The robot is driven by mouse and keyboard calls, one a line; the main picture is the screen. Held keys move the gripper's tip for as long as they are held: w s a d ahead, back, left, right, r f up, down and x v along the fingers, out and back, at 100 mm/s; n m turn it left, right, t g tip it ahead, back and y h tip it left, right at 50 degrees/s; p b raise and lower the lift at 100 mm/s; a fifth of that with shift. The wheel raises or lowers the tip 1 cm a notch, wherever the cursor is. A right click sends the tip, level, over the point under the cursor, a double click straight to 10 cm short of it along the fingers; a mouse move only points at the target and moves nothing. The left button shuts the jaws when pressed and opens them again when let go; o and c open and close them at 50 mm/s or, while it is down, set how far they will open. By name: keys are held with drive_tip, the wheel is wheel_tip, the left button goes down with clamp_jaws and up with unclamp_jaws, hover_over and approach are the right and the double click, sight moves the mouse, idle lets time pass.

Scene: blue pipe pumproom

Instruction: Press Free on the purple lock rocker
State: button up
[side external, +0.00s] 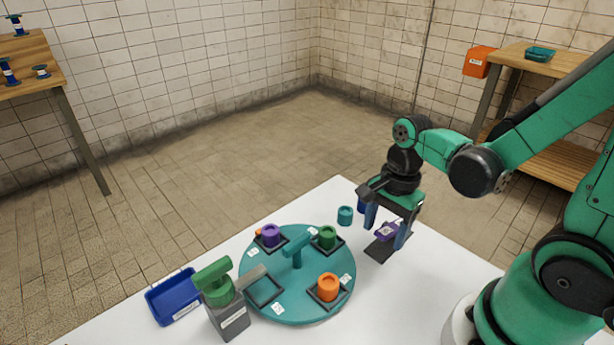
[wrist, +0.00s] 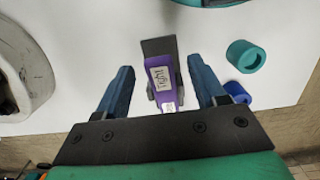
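The purple lock rocker (side external: 387,230) sits on a dark base plate on the white table, right of the turntable. In the wrist view the rocker (wrist: 161,80) lies between the two blue fingers. One white label on it seems to read "Tight"; a second label nearer the palm is too small to read. My gripper (side external: 386,240) points down over the rocker with its fingers apart on either side. In the wrist view my gripper (wrist: 160,68) is open and holds nothing. I cannot tell which way the rocker is tipped.
A blue tray (side external: 173,297) and a grey stand with a green handle (side external: 229,322) are further left.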

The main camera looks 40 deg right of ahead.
sight(386, 231)
drive_tip(key=shift+d+r, duration=0.15)
drive_tip(key=shift+r, duration=1.25)
drive_tip(key=shift+d+r, duration=0.1)
drive_tip(key=shift+r, duration=1.3)
drive_tip(key=shift+w+a+r+n, duration=0.1)
drive_tip(key=shift+w+n, duration=0.05)
drive_tip(key=shift+n, duration=0.45)
drive_tip(key=w+a+r+n+t, duration=0.1)
drive_tip(key=w+r+n+t, duration=0.1)
drive_tip(key=n, duration=0.6)
drive_tip(key=w+a+r+n+t+h, duration=0.1)
drive_tip(key=w+a+r+n+t, duration=0.1)
drive_tip(key=n+t, duration=0.3)
drive_tip(key=n, duration=0.3)
drive_tip(key=shift+a+r+n, duration=0.2)
drive_tip(key=shift+n, duration=0.2)
